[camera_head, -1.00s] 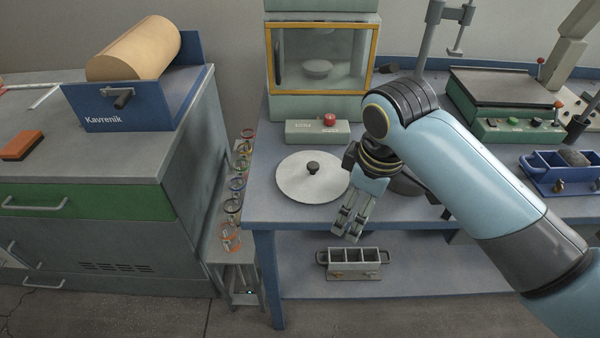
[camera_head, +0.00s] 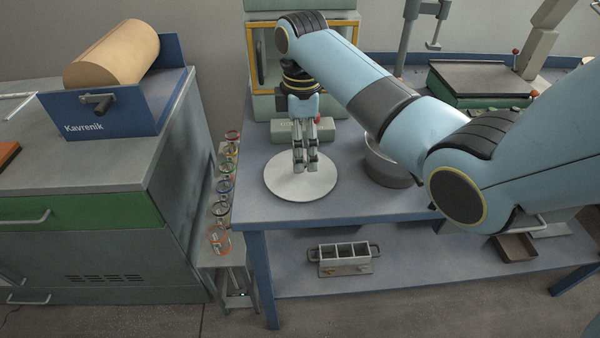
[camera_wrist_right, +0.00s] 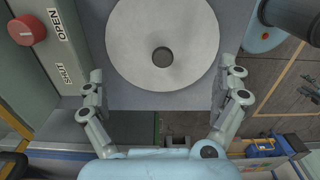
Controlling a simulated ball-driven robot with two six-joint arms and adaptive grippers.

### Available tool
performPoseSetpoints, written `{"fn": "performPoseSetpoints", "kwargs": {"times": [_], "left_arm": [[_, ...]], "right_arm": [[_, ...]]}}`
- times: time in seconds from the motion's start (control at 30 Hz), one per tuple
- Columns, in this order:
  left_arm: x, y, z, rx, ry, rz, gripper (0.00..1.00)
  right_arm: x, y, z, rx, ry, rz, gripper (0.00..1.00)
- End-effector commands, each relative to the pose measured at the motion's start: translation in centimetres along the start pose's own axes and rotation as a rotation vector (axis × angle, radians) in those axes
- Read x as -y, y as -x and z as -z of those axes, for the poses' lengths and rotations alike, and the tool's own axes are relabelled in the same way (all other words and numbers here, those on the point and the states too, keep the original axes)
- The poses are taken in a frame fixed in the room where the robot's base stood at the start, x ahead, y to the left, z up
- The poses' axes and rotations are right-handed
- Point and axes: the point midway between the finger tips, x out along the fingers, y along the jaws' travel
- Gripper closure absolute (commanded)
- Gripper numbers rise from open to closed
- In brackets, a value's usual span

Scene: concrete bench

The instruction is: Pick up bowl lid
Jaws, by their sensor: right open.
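The bowl lid (camera_head: 285,184) is a flat, pale grey disc lying on the blue bench top, near its left end. In the right wrist view the lid (camera_wrist_right: 190,70) shows from above, with its dark round knob (camera_wrist_right: 162,57) near the middle. My right gripper (camera_head: 306,168) points down over the lid and hides the knob in the head view. Its fingers (camera_wrist_right: 165,80) are spread apart with nothing between them, and the lid shows ahead of them. I cannot tell whether they touch it. My left gripper is not in view.
A grey metal bowl (camera_head: 385,170) stands right of the lid, partly behind my right arm. A control box (camera_head: 285,131) and a glass-fronted cabinet (camera_head: 262,60) stand behind it. A stand of coloured rings (camera_head: 226,180) is left of the bench. The bench front is clear.

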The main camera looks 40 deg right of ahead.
Motion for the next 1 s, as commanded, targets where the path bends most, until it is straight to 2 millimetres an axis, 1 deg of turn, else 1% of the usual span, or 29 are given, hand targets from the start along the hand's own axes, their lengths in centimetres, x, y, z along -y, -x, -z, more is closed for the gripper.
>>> {"fn": "performPoseSetpoints", "kwargs": {"times": [0.07,0.33,0.47,0.63,0.67,1.0], "left_arm": [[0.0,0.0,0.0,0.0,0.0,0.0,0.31],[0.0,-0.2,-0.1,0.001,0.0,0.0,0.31],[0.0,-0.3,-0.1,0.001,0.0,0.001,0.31],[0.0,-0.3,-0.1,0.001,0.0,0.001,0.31],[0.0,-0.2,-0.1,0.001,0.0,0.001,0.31],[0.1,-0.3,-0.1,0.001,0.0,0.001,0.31]], "right_arm": [[0.1,-0.7,0.0,0.001,0.0,0.002,0.0],[0.4,-4.7,0.2,0.001,-0.001,0.001,0.0],[0.3,-5.4,0.2,0.001,-0.001,-0.001,0.0],[0.3,-5.3,0.2,0.0,-0.001,-0.001,0.0],[0.3,-5.3,0.2,0.0,-0.001,-0.001,0.01],[0.3,-5.3,0.2,0.0,-0.001,-0.001,0.46]]}}
